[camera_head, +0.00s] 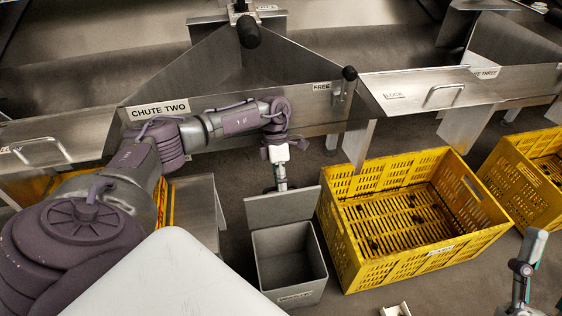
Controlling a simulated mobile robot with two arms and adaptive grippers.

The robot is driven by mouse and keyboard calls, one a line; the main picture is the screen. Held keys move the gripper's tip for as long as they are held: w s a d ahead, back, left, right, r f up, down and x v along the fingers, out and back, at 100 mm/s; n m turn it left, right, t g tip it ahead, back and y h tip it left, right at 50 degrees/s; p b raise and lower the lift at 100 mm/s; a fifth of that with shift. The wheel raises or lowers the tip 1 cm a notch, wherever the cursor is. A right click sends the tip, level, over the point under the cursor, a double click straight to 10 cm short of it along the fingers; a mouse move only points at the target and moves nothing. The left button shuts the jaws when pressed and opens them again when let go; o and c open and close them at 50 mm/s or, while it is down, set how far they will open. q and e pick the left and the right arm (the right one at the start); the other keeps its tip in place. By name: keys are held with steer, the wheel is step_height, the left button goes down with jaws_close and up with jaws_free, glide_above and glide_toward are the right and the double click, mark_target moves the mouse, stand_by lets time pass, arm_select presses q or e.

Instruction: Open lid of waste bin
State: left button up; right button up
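The grey waste bin (314,285) stands on the floor below Chute Two, its inside visible and empty. Its flat grey lid (283,208) stands raised at the bin's back edge. My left gripper (280,186) points down at the lid's top edge; its tips are partly hidden by or against the lid, so contact and finger opening are unclear. My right gripper (523,285) is at the lower right, cut by the frame edge, away from the bin, and its fingers are too small to read.
An empty yellow crate (345,255) stands close to the bin's right, and another yellow crate (505,200) is farther right. The metal chute front (310,118) with a black-knobbed lever (349,74) is behind my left arm. A small pale object (396,310) lies at the bottom edge.

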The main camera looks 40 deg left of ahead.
arm_select(q)
steer(key=v, duration=1.2)
steer(key=shift+f, duration=0.1)
